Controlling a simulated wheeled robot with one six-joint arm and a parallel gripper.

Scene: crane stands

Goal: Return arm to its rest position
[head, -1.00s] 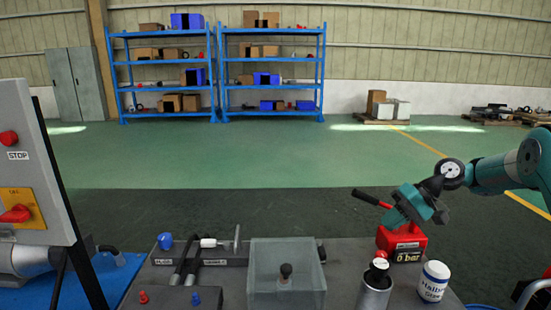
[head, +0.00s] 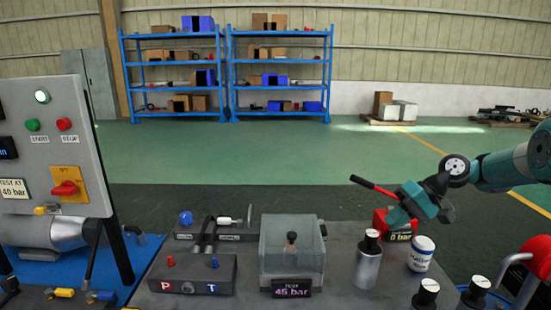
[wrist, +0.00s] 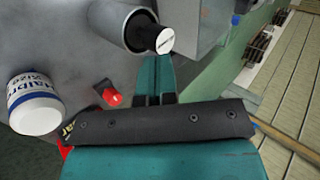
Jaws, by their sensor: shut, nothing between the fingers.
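My gripper (head: 398,215) is teal with a dark wrist and hangs at the right in the head view, tilted down to the left. It is empty, its two fingers together; they also show in the wrist view (wrist: 154,80). It overlaps the red hand pump (head: 381,224), which has a long lever (head: 372,186) and a small bar display. I cannot tell how far apart they are. In the wrist view a grey cylinder with a black cap (wrist: 160,38) and a white jar (wrist: 35,103) lie beyond the fingers.
The bench holds a clear box (head: 291,250) with a 45 bar display, a P/T block (head: 190,275), a metal bottle (head: 368,262) and the white jar (head: 421,254). A control panel (head: 45,150) stands at left. Open green floor lies behind.

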